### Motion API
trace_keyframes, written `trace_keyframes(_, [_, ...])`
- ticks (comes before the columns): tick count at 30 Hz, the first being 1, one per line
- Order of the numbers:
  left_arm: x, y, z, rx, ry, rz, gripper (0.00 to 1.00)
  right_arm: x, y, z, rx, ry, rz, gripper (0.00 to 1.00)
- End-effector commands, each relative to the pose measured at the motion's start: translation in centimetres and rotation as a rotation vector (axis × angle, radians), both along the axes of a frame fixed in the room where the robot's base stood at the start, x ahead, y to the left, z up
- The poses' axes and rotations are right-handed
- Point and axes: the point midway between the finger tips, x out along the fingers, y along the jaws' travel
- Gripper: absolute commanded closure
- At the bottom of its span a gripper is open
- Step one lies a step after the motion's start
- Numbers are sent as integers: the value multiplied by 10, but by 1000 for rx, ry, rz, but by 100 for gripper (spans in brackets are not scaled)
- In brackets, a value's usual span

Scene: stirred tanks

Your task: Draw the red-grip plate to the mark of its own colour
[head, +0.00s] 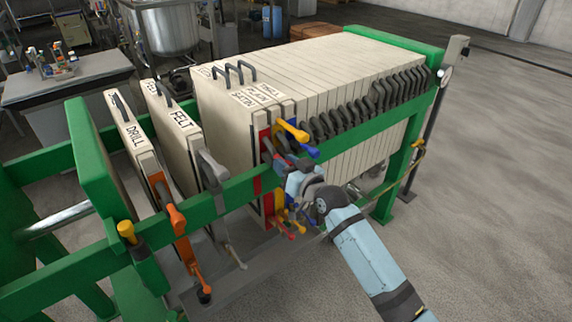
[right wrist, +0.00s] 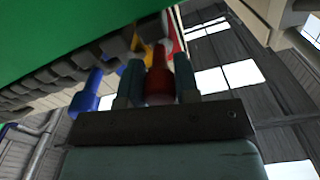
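The red-grip plate (head: 266,155) shows a red edge at the front of the packed plates. Plates with a yellow grip (head: 292,130) and a blue grip (head: 307,151) are right beside it. My right gripper (head: 296,172) is at the near green rail, by these grips. In the right wrist view the red grip (right wrist: 159,86) fills the gap between the two fingers (right wrist: 158,83), which look closed on it. The gripper partly hides this grip in the head view. I cannot make out a red mark on the rail. My left gripper is not in view.
The DRILL plate with an orange grip (head: 175,217) and the FELT plate with a grey grip (head: 212,170) stand apart at left. Gaps separate them from the pack. The near green rail (head: 235,197) runs alongside. A blue grip (right wrist: 88,93) is near my left finger in the wrist view.

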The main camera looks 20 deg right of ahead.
Motion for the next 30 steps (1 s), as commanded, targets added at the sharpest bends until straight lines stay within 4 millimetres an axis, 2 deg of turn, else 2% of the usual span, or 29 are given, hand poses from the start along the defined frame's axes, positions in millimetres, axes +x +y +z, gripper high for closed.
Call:
trace_keyframes(1, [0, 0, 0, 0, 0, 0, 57, 0, 0, 0, 0, 0, 0, 87])
trace_keyframes(3, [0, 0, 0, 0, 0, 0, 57, 0, 0, 0, 0, 0, 0, 100])
trace_keyframes(10, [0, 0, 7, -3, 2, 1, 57, -2, 7, 2, 1, 2, 1, 100])
trace_keyframes(17, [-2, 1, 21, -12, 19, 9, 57, -13, 37, 3, 3, 5, 4, 100])
trace_keyframes(24, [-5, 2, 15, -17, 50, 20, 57, -20, 56, 1, 1, 3, 3, 100])
trace_keyframes(30, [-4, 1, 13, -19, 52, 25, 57, -21, 58, -1, 0, 2, 2, 100])
